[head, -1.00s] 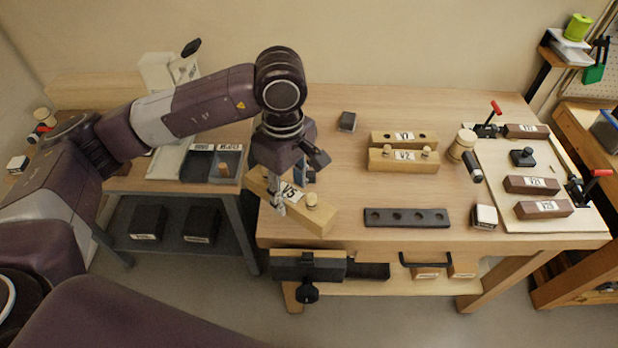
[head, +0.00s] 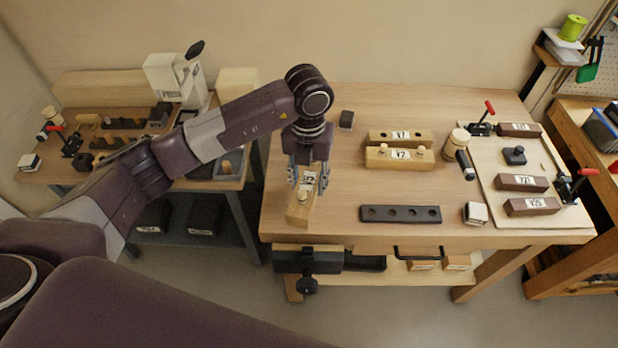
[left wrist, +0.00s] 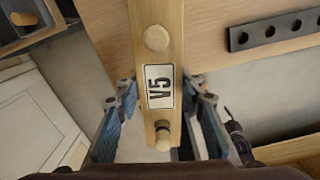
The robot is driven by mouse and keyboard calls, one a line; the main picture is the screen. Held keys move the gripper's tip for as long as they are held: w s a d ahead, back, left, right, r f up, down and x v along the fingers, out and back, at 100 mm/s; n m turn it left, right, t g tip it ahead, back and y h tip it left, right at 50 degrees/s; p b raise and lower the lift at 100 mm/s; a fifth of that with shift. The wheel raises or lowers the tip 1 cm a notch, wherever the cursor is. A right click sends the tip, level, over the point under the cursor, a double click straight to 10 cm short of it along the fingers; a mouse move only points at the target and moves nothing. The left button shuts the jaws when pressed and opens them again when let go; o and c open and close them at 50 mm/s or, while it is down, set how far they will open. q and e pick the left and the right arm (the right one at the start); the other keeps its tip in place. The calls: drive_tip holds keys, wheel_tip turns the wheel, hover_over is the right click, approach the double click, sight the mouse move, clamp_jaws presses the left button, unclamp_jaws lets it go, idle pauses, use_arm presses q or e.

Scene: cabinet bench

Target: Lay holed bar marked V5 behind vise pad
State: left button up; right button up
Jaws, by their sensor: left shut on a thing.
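The pale wooden bar marked V5 (head: 299,212) hangs in my left gripper (head: 308,182) at the left end of the bench, its near end pointing to the front edge. In the left wrist view the bar (left wrist: 159,55) runs lengthwise between the fingers (left wrist: 163,103), with the V5 label facing up and a round wooden peg at each end. The fingers are shut on its sides. I cannot tell its height above the bench. A dark vise (head: 308,260) is on the bench's front edge just below; I cannot make out its pad separately. My right gripper is not in view.
A black holed strip (head: 400,214) lies right of the bar. Two wooden bars, the front one marked V2 (head: 398,157), lie behind it. A small dark block (head: 346,119) sits farther back. A mallet (head: 460,148) and a clamp board (head: 490,184) are on the right.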

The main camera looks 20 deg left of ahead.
use_arm(q)
drive_tip(key=shift+w+f+n, duration=0.15)
drive_tip(key=shift+f+n, duration=0.2)
drive_tip(key=shift+n, duration=0.85)
drive_tip(key=shift+f+b, duration=0.6)
drive_tip(key=shift+f, duration=0.45)
drive_tip(key=shift+f+b, duration=1.45)
drive_tip(key=shift+f, duration=0.55)
drive_tip(key=shift+f+b, duration=0.35)
drive_tip(key=shift+b, duration=0.2)
drive_tip(key=shift+f+b, duration=1.3)
drive_tip(key=shift+f, duration=0.05)
idle(0.4)
